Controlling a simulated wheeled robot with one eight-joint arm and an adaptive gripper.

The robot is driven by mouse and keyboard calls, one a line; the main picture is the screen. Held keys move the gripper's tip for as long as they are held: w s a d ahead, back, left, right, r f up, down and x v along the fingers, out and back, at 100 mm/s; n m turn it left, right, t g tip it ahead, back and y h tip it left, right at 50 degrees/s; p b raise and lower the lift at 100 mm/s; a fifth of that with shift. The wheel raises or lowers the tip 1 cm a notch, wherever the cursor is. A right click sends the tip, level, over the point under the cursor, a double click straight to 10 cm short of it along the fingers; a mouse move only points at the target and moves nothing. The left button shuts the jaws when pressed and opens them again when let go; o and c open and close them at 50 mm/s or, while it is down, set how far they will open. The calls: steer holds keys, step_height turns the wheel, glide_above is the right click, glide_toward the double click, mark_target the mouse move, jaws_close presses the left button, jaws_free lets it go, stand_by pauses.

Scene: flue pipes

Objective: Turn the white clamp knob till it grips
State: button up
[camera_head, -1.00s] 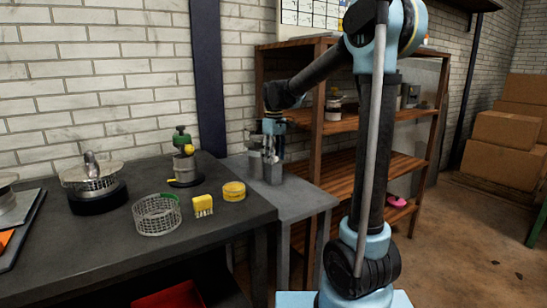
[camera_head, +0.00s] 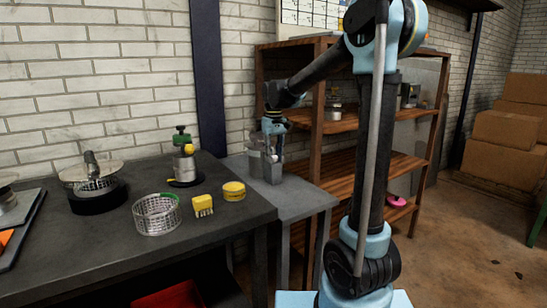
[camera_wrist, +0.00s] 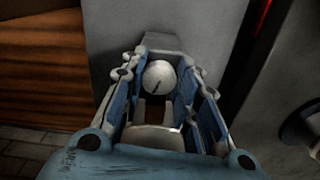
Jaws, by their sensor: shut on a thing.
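The round white clamp knob (camera_wrist: 159,78) shows in the wrist view with a dark line across its face. My gripper (camera_wrist: 162,64) has one finger on each side of the knob and is shut on it. A grey block (camera_wrist: 160,41) stands just beyond the knob. In the head view my gripper (camera_head: 273,148) is low over the grey fixture (camera_head: 272,174) on the side table. The knob is too small there to make out its mark. Whether the clamp is tight cannot be told.
A wooden shelf (camera_head: 318,130) stands close to my arm on the right.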

mark_target(274, 156)
steer(key=shift+m, duration=0.3)
steer(key=o, duration=1.1)
steer(key=shift+c, duration=0.2)
steer(key=shift+r, duration=0.1)
step_height(274, 156, up, 12)
